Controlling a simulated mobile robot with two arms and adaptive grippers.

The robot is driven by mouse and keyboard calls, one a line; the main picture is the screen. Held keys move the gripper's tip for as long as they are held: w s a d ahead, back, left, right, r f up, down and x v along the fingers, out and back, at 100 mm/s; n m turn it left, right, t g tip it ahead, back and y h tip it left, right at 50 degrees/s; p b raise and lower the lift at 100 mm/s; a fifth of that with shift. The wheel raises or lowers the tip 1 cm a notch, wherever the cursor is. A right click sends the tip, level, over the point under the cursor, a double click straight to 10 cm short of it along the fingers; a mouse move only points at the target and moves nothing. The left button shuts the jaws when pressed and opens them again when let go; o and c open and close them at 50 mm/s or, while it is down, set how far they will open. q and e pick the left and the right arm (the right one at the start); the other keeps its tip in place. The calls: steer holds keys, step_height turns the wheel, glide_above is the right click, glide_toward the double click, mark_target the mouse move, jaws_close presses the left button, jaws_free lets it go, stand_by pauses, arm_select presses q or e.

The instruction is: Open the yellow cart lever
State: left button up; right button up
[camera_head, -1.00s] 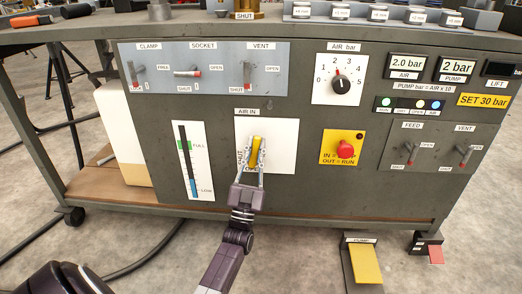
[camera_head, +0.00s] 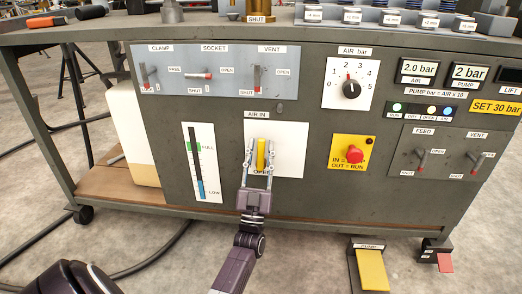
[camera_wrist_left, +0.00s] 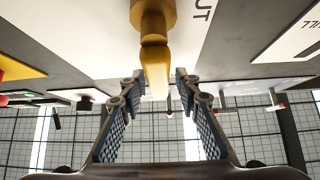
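An OPEN label, partly covered, shows just below the lever. My left gripper (camera_head: 261,147) is open, with one finger on each side of the lever. In the left wrist view the lever (camera_wrist_left: 155,60) comes down between the spread fingertips, with a gap to each finger. A label ending in "UT" shows beside it there. My right gripper is not in view.
A yellow plate with a red button (camera_head: 354,153) is right of the white panel, and a level gauge (camera_head: 201,165) is left. Switches (camera_head: 205,76) sit above. A yellow pedal (camera_head: 371,270) stands on the floor at the lower right.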

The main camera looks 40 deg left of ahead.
arm_select(q)
steer(key=v, duration=1.2)
stand_by(0.5)
